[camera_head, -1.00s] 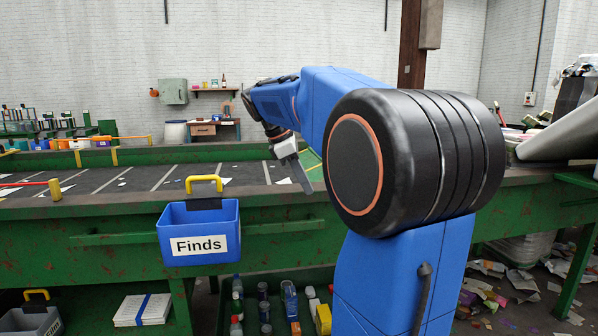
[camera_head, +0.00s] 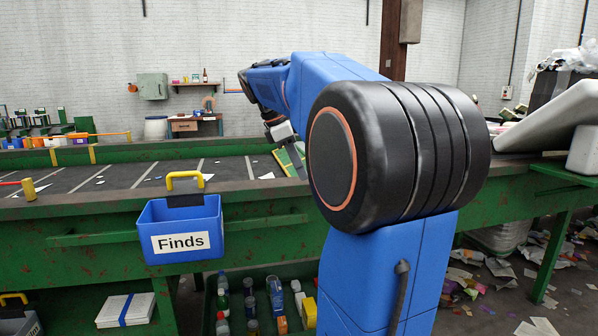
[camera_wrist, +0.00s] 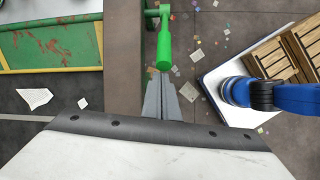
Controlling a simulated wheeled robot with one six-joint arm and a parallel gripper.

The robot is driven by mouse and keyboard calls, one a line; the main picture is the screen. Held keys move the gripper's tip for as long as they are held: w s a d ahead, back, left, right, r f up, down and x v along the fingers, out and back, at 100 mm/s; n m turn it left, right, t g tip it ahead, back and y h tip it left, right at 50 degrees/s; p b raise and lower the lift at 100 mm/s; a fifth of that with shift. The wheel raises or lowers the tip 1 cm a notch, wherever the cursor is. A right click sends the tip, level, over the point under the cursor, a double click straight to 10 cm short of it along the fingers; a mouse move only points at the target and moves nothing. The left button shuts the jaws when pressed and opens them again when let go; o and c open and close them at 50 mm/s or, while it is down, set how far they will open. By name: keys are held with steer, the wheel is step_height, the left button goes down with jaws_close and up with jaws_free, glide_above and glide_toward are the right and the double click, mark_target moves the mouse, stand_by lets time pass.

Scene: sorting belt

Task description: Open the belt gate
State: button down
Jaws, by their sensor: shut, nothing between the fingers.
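My gripper (camera_head: 299,170) points down at the near side of the belt (camera_head: 125,176), right of the blue Finds bin; it is shut and empty. In the wrist view its grey fingers (camera_wrist: 166,88) sit just below a bright green handle (camera_wrist: 163,50) on a thin arm; I cannot tell whether they touch. A green panel with a yellow edge (camera_head: 288,157) shows behind my gripper in the head view. In the wrist view a worn green panel (camera_wrist: 50,45) with a yellow edge lies to the left. I cannot tell for sure which panel is the belt gate.
A yellow post with a red bar (camera_head: 28,189) stands at the belt's left. A white slab (camera_head: 552,118) lies at the right. Paper scraps litter the floor at the right.

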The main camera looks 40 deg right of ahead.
steer(key=shift+t+y, duration=0.3)
steer(key=shift+y, duration=0.1)
steer(key=shift+s+d+r, duration=0.35)
steer(key=shift+d+r, duration=0.2)
steer(key=shift+r, duration=0.3)
steer(key=shift+s+d+r, duration=0.35)
steer(key=shift+d+r, duration=0.2)
steer(key=shift+r, duration=0.25)
steer(key=w+a+r, duration=0.3)
steer(key=a+r, duration=0.1)
steer(key=r, duration=0.3)
steer(key=shift+a+r, duration=0.3)
steer(key=shift+r, duration=0.1)
